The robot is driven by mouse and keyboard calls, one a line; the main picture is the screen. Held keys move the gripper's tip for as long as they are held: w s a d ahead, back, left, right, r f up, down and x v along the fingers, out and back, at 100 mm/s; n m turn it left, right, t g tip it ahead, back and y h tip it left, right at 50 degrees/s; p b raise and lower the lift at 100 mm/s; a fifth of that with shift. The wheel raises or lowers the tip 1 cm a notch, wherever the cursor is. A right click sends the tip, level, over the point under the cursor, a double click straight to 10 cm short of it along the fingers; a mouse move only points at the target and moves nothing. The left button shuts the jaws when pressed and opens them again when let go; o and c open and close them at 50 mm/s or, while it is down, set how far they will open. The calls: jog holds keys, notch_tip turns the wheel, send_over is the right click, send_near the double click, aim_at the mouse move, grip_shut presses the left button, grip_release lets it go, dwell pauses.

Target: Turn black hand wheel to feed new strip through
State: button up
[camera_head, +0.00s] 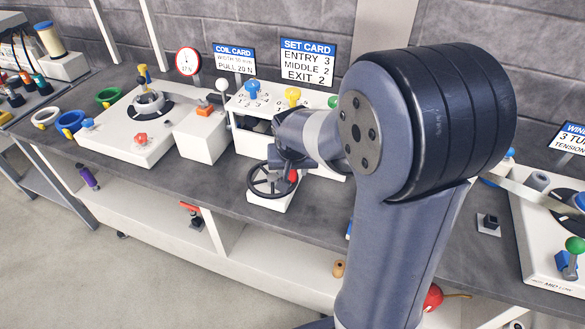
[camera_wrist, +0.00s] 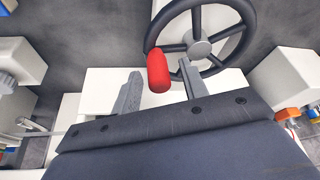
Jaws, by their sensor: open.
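The black hand wheel (camera_head: 251,185) stands on a white base at the front of the bench. It also shows in the wrist view (camera_wrist: 194,14), with spokes, a grey hub (camera_wrist: 201,47) and a red handle (camera_wrist: 158,71) on its rim. My gripper (camera_wrist: 160,78) is open, its two grey fingers on either side of the red handle in the picture. I cannot tell whether a finger touches the handle. In the head view my gripper (camera_head: 284,168) is at the wheel and partly hidden by my arm. The white feed unit (camera_head: 241,137) behind the wheel carries blue and yellow knobs. No strip is clearly visible at the wheel.
A set card (camera_head: 307,62) and a coil card (camera_head: 234,60) stand behind the unit. A white box (camera_head: 205,140) and a coil station (camera_head: 117,137) are to the left. A winder station (camera_head: 545,220) is at the right. Bench surface left of the wheel is clear.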

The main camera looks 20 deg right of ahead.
jog(key=shift+c, duration=0.4)
grip_shut()
jog(key=shift+w+d+n+y+p, duration=0.3)
jog(key=shift+w+n+y+p, duration=0.2)
jog(key=shift+n, duration=0.6)
jog(key=shift+w+d+n+y+b, duration=0.1)
jog(key=shift+w+n+y+b, duration=0.45)
jog(key=shift+n, duration=0.65)
jog(key=shift+w+n+b, duration=0.3)
jog(key=shift+w+n, duration=0.05)
jog(key=shift+n, duration=0.45)
